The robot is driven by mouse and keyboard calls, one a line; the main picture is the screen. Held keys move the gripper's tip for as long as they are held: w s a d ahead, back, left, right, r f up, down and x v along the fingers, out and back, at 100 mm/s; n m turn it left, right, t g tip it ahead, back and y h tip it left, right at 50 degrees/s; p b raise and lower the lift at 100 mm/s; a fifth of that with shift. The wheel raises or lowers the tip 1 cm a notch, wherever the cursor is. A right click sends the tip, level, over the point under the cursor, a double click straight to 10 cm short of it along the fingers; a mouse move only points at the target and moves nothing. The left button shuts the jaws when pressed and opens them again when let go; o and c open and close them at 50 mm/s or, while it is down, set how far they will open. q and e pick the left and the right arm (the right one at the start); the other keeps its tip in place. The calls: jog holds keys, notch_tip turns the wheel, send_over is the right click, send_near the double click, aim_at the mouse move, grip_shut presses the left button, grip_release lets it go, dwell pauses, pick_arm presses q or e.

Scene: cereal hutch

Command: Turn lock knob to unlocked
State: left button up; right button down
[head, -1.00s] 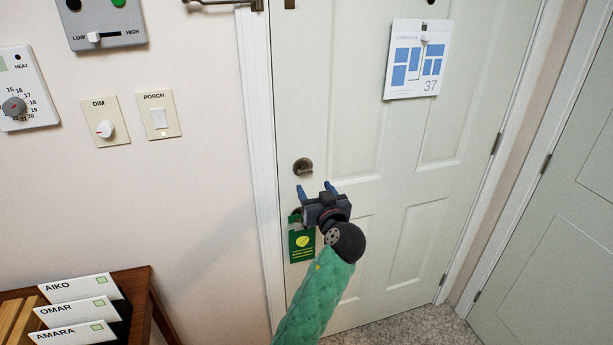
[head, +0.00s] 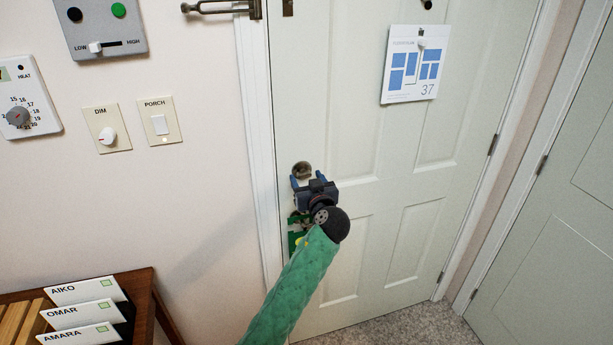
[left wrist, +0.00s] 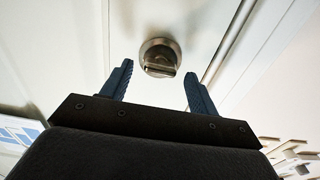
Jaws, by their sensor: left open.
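The lock knob (head: 302,170) is a round metal piece on the white door, above my left gripper. In the left wrist view the knob (left wrist: 160,57) shows a round plate with a raised turn piece, just beyond the fingertips and between their lines. My left gripper (head: 308,181) is open, its two blue fingers pointing up at the knob. In the left wrist view the fingers (left wrist: 157,78) stand apart with nothing between them. I cannot tell from the head view whether they touch the knob. My right gripper is not in view.
A green hanging tag (head: 294,240) is below the knob, partly hidden by my left arm. A dimmer (head: 107,127) and porch switch (head: 161,121) are on the left wall. A wooden rack (head: 143,290) with name cards stands lower left.

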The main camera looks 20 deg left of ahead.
pick_arm(q)
jog(key=shift+w+a, duration=0.15)
jog(key=shift+w, duration=0.1)
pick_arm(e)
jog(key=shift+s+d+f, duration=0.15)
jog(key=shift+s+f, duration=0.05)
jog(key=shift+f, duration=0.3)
pick_arm(q)
jog(key=c, duration=1)
